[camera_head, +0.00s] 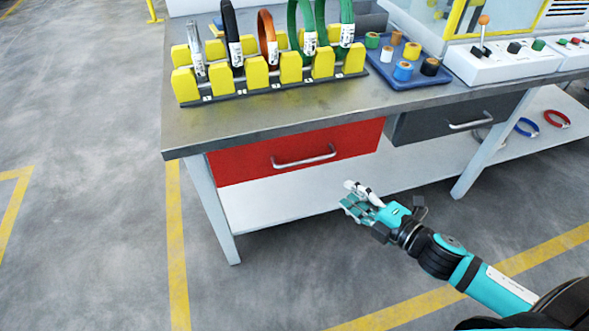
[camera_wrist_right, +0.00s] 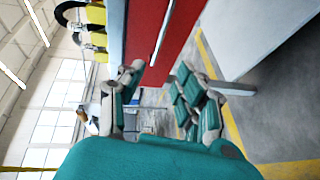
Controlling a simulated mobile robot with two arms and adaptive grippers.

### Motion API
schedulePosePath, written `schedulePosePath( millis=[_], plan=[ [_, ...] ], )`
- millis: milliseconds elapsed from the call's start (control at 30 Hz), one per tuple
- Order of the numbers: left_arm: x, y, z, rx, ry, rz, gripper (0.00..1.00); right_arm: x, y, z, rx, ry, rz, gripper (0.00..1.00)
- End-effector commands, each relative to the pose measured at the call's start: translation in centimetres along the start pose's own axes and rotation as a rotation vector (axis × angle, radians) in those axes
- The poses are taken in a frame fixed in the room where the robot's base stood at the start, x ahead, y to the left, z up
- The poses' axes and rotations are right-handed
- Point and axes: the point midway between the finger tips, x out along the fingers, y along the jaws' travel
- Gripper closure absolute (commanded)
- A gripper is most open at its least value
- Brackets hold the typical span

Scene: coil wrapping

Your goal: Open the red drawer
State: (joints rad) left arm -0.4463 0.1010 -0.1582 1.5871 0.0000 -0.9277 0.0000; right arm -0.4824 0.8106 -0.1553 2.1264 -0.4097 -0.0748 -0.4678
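The red drawer (camera_head: 235,164) sits under the left part of the tabletop, with its front looking closed. Its silver bar handle (camera_head: 305,161) runs across the front. My right gripper (camera_head: 348,195) is below and to the right of the handle, apart from it, in front of the lower shelf. In the right wrist view the red front (camera_wrist_right: 147,30) and handle (camera_wrist_right: 162,34) show beyond the fingers. Those fingers (camera_wrist_right: 160,92) are spread, with nothing held between them. My left gripper is not in view.
A dark grey drawer (camera_head: 425,124) with its own handle is right of the red one. The table (camera_head: 260,115) bears a yellow rack (camera_head: 184,82) of coils and a blue tray (camera_head: 403,83) of tape rolls. A white lower shelf (camera_head: 290,199) lies beneath. Floor in front is clear.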

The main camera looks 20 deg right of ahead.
Motion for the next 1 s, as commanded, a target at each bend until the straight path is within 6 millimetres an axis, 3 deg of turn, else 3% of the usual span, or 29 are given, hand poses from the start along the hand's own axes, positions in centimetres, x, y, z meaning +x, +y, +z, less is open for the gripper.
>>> schedulePosePath(
  millis=[167,800,1000],
  plan=[
    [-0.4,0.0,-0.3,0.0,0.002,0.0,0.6,1.7,0.3,0.0,-0.004,0.002,0.006,0.66],
    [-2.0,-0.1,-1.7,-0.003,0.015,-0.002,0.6,14.2,0.3,0.0,-0.001,0.0,0.005,0.66],
    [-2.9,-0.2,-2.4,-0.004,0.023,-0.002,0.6,16.6,0.2,0.0,0.001,0.0,0.004,0.66]
  ],
)
